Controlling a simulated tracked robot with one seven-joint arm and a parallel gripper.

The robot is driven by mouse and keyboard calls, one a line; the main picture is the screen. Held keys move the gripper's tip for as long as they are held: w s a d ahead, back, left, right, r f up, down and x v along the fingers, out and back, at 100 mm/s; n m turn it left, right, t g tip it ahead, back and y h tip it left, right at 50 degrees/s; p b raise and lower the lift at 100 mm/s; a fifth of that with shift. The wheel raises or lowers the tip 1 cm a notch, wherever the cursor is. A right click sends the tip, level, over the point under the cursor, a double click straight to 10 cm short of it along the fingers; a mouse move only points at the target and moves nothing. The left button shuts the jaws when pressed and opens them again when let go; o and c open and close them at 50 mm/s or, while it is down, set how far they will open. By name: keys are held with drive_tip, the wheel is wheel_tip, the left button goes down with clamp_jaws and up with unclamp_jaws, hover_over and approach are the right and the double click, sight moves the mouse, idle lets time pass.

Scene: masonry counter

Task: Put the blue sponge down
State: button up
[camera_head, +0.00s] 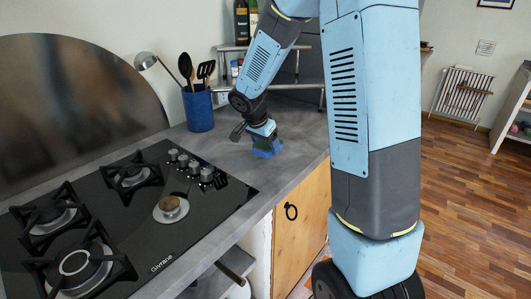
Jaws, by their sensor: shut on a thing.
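The blue sponge (266,149) is at the lower end of my gripper (263,137), over the grey counter (295,150) to the right of the stove. My gripper points down and is shut on the sponge. The fingertips are small and partly hidden in this view. The sponge is at or very near the counter surface; I cannot tell whether it touches.
A black gas stove (150,225) with a small cup on a saucer (170,208) lies to the left. A blue utensil holder (199,110) stands behind the gripper to the left. A metal rack (290,88) with bottles is at the back. The counter's front edge is close on the right.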

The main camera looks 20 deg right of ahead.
sight(266, 161)
drive_tip(key=shift+w+f, duration=0.2)
drive_tip(key=shift+f, duration=0.15)
drive_tip(key=shift+w+d+f, duration=0.1)
drive_tip(key=shift+w+f, duration=0.05)
drive_tip(key=shift+f, duration=0.65)
drive_tip(key=shift+w+f, duration=0.15)
drive_tip(key=shift+f, duration=0.65)
drive_tip(key=shift+f, duration=0.25)
drive_tip(key=o, duration=1.1)
drive_tip(key=shift+r, duration=0.4)
drive_tip(key=a+v, duration=0.1)
drive_tip(key=v, duration=1.1)
drive_tip(key=s+d+r+n+t+y, duration=0.1)
drive_tip(key=s+r+n, duration=0.2)
drive_tip(key=s, duration=0.6)
drive_tip(key=s+d+r+n+t+y, duration=0.1)
drive_tip(key=s+r+n, duration=0.3)
drive_tip(key=s, duration=0.5)
drive_tip(key=s+d+r+n+t+y, duration=0.1)
drive_tip(key=s+r+n, duration=0.3)
drive_tip(key=s, duration=0.5)
drive_tip(key=shift+s+d+r+y, duration=0.25)
drive_tip(key=shift+d+r, duration=0.2)
drive_tip(key=shift+d, duration=0.45)
